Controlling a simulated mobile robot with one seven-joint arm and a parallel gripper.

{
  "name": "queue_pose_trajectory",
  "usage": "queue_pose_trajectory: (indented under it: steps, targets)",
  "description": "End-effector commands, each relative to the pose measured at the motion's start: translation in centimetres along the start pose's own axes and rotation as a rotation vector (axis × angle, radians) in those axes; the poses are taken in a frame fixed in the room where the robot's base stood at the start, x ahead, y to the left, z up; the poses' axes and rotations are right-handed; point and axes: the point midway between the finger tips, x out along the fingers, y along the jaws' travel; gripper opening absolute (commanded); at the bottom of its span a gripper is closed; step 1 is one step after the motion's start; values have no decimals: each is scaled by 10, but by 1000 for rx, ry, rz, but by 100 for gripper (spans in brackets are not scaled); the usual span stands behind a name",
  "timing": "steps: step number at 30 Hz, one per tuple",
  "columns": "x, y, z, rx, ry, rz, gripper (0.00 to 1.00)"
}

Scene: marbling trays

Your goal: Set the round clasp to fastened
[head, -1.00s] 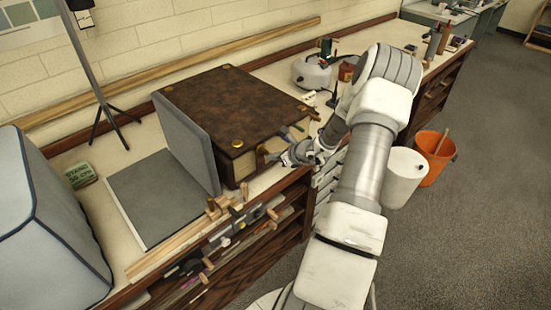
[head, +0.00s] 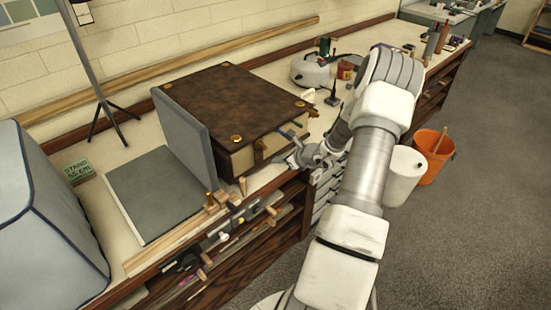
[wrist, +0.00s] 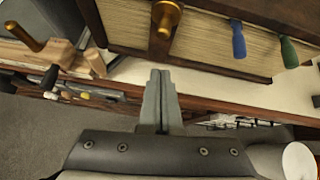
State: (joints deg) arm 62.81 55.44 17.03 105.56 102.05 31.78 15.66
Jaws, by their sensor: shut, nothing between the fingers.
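A large brown leather-covered book (head: 215,100) with brass corner studs lies on the bench. On its front page-edge side, the wrist view shows a brass round-headed clasp piece (wrist: 164,20) hanging over the pages (wrist: 205,45). It shows small in the head view (head: 260,147); whether it is fastened is not clear. A blue tab (wrist: 238,38) and a green tab (wrist: 288,52) are to its right. My gripper (head: 278,160) is shut and empty just in front of the book. In the wrist view its fingertips (wrist: 160,74) are below the brass piece, apart from it.
A grey upright board (head: 185,130) stands against the book's left side, beside a flat grey panel (head: 150,195). Wooden pegged pieces (head: 215,203) lie at the bench's front edge. A white bin (head: 400,178) and orange bucket (head: 433,157) stand on the floor.

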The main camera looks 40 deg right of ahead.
Motion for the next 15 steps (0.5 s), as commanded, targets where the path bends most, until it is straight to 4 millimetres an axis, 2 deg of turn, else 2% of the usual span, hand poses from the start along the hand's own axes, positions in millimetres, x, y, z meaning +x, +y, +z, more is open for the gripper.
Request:
queue_pose_trajectory:
  steps: [9, 15]
  targets:
    - [-60, -2, 3, -1, 2, -4, 0]
    - [-88, -2, 5, 0, 4, -2, 0]
